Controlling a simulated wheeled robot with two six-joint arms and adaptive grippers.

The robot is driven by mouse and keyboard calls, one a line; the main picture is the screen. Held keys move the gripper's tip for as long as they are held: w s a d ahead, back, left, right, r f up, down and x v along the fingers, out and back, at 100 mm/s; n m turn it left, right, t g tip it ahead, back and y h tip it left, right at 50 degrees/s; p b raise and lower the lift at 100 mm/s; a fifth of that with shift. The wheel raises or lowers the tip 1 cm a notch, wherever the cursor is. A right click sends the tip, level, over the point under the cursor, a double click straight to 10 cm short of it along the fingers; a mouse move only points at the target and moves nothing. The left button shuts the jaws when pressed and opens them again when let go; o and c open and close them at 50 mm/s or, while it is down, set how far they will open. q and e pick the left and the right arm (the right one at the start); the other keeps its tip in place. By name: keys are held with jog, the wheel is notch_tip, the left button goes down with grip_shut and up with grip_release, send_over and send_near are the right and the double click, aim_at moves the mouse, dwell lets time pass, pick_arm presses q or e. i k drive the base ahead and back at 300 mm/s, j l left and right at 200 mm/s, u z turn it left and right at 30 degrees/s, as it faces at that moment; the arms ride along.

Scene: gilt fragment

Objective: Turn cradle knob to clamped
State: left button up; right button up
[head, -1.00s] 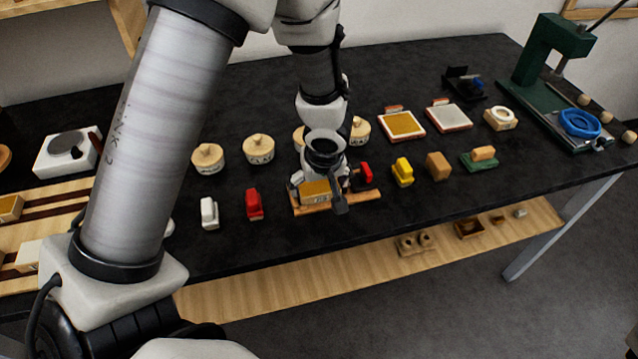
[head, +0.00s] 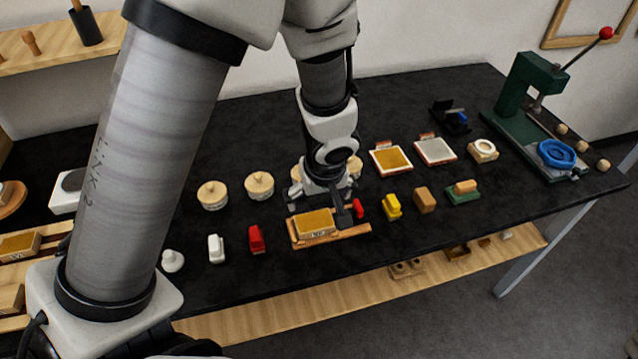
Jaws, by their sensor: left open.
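The cradle (head: 345,236) is a low wooden base near the front edge of the black table. A gold-topped block (head: 315,224) sits on it. My left gripper (head: 320,204) is open and points down at the back and right part of the cradle. One dark finger hangs by the block's right end. A small red part (head: 358,208) shows just right of that finger; I cannot tell whether it is the cradle's knob or a separate piece. No knob setting can be read, as the gripper hides part of the cradle. My right gripper is out of view.
A white piece (head: 216,248) and a red piece (head: 257,239) stand left of the cradle. A yellow piece (head: 391,207) and a brown block (head: 425,199) stand to its right. Round lidded pots (head: 212,195) are behind. A green press (head: 527,95) stands at far right.

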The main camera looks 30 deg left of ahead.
aim_at(358, 213)
jog(key=u, duration=0.95)
